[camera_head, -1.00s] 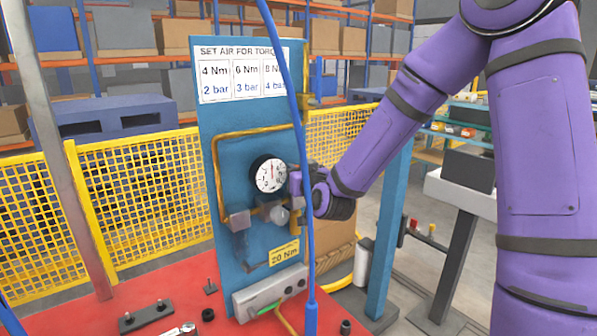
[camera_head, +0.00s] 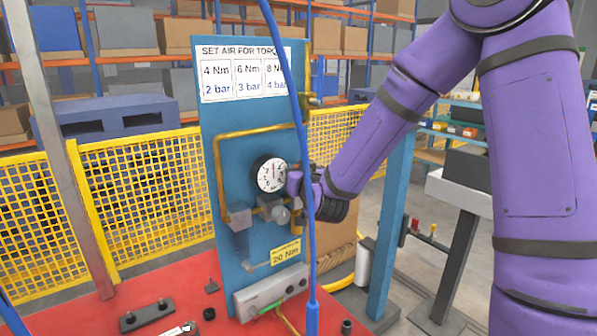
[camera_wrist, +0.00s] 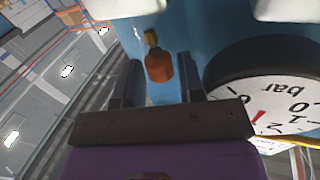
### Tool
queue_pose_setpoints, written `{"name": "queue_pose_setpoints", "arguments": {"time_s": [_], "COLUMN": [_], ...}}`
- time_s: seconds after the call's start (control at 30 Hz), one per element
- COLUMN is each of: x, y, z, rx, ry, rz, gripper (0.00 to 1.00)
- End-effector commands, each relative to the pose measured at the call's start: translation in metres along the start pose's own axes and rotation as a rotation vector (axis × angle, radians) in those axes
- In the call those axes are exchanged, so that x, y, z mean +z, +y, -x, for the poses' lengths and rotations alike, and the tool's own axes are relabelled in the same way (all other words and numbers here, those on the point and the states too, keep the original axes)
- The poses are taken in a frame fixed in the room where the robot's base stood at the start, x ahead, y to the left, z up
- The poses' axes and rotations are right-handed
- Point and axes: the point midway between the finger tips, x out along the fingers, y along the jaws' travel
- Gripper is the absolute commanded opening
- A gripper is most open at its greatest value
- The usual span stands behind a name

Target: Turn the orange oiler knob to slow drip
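The orange oiler knob (camera_wrist: 158,66) shows in the wrist view, with a small brass-coloured piece at its end, in front of the blue panel. My gripper (camera_wrist: 161,80) is open, with one dark finger on each side of the knob and a visible gap to both. How deep the knob sits between the fingers is hard to tell. In the head view my gripper (camera_head: 299,186) is at the panel just right of the gauge, partly behind the blue hose. The knob cannot be made out there.
A round pressure gauge (camera_head: 270,174) sits close beside my gripper; it also fills the right of the wrist view (camera_wrist: 275,98). The blue hose (camera_head: 309,230) hangs in front of the panel (camera_head: 232,120). Yellow mesh fence (camera_head: 150,190) stands behind.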

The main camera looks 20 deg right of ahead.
Motion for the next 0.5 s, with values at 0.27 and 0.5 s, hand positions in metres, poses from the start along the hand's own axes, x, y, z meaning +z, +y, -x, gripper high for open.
{"name": "queue_pose_setpoints", "arguments": {"time_s": [0.27, 0.5], "x": [-0.0009, -0.0007], "y": [-0.0004, 0.0018], "z": [-0.0003, -0.0004], "rx": [-0.001, -0.037], "ry": [0.002, 0.001], "rz": [0.000, 0.000], "gripper": [0.37, 0.37]}}
